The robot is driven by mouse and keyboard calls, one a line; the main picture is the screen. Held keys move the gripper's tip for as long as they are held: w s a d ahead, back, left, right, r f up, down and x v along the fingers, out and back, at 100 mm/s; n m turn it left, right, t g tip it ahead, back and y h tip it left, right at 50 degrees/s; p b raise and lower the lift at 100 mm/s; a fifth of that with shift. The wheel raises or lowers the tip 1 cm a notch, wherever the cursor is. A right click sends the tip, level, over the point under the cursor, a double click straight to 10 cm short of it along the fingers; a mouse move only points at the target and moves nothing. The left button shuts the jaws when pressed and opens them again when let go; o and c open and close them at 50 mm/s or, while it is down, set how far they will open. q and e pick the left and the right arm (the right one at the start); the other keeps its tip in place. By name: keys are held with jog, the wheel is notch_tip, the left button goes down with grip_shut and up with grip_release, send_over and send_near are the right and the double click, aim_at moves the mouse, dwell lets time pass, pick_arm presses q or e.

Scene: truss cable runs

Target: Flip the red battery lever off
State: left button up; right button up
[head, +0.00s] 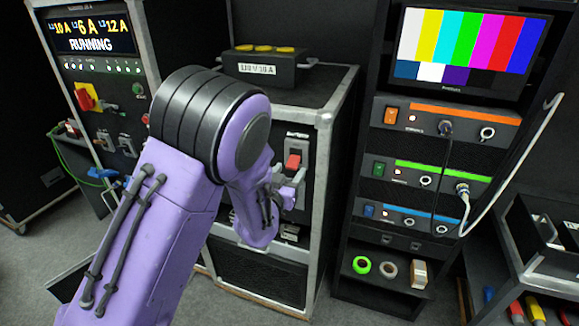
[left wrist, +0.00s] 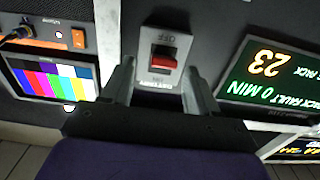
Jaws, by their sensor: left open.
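The red battery lever (head: 293,161) sits on a pale switch plate on the front of the black cabinet in the middle. In the left wrist view the red lever (left wrist: 163,64) shows close up, with upside-down "OFF" lettering at the plate's top edge. My left gripper (head: 287,179) is at the switch, just below the lever. In the left wrist view its fingers (left wrist: 162,82) are spread, one on each side of the plate, with the lever between them. I cannot tell whether they touch it. My right gripper is not in view.
A rack with a colour-bar monitor (head: 468,42) and several cable units stands right of the cabinet. A panel reading "RUNNING" (head: 92,38) stands at the left. A black box (head: 263,67) with yellow knobs rests on the cabinet. A green-lettered display (left wrist: 268,75) shows in the wrist view.

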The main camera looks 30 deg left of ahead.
pick_arm(q)
jog(key=shift+w+a, duration=0.3)
jog(key=shift+w, duration=0.3)
jog(key=shift+w+a, duration=0.1)
jog(key=shift+a, duration=0.15)
jog(key=shift+d, duration=0.15)
jog(key=c, duration=1.1)
jog(key=shift+o, duration=0.2)
jog(key=f+t+b, duration=0.1)
jog(key=t+b, duration=0.1)
jog(key=b, duration=0.5)
jog(key=shift+w+f+y, duration=0.15)
jog(key=shift+w+y, duration=0.05)
jog(key=shift+y, duration=0.2)
